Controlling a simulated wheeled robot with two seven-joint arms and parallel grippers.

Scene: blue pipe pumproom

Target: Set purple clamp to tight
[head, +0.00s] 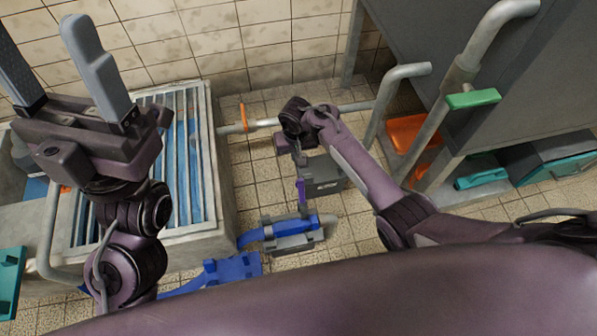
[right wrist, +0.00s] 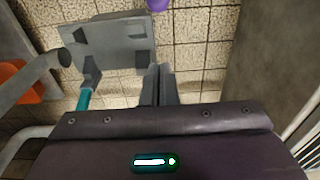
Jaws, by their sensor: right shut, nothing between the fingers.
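A narrow upright purple handle (head: 301,191), which looks like the purple clamp's, stands beside a grey box-like block (head: 328,172) in the head view. Only a purple tip (right wrist: 157,5) shows at the top edge of the right wrist view. My right gripper (head: 300,158) points down just behind the block, seen small and partly hidden in the head view. In the right wrist view its fingers (right wrist: 160,72) are together and empty, near the block's corner (right wrist: 105,42) and apart from the purple tip. My left gripper (head: 45,65) is raised at upper left, open and empty.
A blue clamp (head: 290,228) lies in front of the purple handle. A pipe with an orange band (head: 244,117) runs behind. A grated plinth (head: 222,205) bounds the left. Grey pipes, a green handle (head: 473,99) and an orange piece (head: 408,130) are at right.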

